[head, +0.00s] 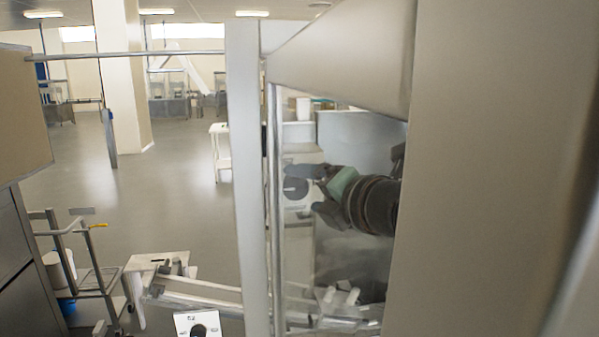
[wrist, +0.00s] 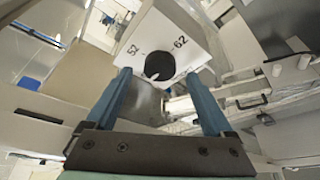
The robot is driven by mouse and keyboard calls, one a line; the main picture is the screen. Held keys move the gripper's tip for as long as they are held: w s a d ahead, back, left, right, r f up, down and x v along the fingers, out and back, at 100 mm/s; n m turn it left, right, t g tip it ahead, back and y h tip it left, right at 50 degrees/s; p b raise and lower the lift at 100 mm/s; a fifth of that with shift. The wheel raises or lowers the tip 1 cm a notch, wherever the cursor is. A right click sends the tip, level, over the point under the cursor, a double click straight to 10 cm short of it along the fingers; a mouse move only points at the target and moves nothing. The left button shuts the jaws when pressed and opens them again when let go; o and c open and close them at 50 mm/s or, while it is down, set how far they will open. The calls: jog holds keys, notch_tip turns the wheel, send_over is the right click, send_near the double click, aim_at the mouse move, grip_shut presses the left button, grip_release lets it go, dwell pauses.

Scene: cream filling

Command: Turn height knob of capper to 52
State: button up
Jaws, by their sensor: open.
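The height knob (wrist: 160,66) is a round black dial on a white plate (wrist: 165,28) in the wrist view. The plate is marked 52 on the left and 62 on the right. A small pale mark shows near the knob's lower left edge. My gripper (wrist: 158,76) is open, its two blue fingers pointing at the plate on either side of the knob, with gaps to it. Whether the fingertips reach past its face I cannot tell.
Another white plate with a black dial (head: 198,330) shows at the bottom of the head view. A metal upright (head: 248,180) and a large beige panel (head: 490,170) block much of the view. A trolley (head: 95,270) stands at left; open floor (head: 180,185) lies behind.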

jog(key=p+x, duration=0.1)
jog(key=x, duration=0.2)
jog(key=shift+d, duration=0.1)
jog(key=shift+d, duration=0.1)
jog(key=shift+c, duration=1.3)
jog(key=c, duration=1.1)
jog(key=shift+f, duration=0.1)
jog(key=shift+b, duration=0.5)
